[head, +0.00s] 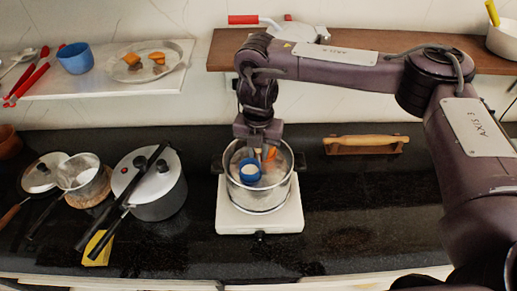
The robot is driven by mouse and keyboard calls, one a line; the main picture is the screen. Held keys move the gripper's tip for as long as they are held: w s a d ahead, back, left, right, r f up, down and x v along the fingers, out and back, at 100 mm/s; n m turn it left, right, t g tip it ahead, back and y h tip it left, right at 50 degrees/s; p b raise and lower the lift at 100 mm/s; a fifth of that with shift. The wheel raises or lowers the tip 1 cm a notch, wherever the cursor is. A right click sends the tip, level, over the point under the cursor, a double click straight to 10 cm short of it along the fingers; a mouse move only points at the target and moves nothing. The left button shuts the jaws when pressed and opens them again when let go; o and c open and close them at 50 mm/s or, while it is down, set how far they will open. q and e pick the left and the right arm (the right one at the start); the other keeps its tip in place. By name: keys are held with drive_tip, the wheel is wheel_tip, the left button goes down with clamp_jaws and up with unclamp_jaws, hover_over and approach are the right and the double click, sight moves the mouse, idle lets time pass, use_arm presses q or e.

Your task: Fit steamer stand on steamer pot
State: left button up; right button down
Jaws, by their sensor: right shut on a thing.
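The steamer pot (258,198) is a round metallic pot with side handles, standing upright on a white stove. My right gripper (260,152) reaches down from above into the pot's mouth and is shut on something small. A small blue round piece with a pale centre (249,171) shows right at the fingers, inside the rim; it looks like the steamer stand. A bit of orange shows beside the fingers. The fingers hide part of it, and I cannot tell whether it touches the pot's bottom. My left gripper is not in view.
The white stove (229,220) stands on the black counter. A pressure cooker (158,195) and smaller pans stand to the left. A wooden rolling pin (366,141) lies at the right. Shelves above hold a blue cup (75,59) and a plate (143,66). The front right counter is clear.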

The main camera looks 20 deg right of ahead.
sight(259, 161)
drive_tip(key=shift+f+b, duration=0.65)
drive_tip(key=shift+f, duration=0.65)
drive_tip(key=shift+f, duration=0.1)
drive_tip(key=shift+f+b, duration=0.5)
drive_tip(key=shift+f, duration=0.25)
drive_tip(key=shift+f, duration=0.8)
idle(0.6)
drive_tip(key=c, duration=1.2)
unclamp_jaws()
drive_tip(key=shift+o, duration=0.5)
drive_tip(key=o, duration=0.5)
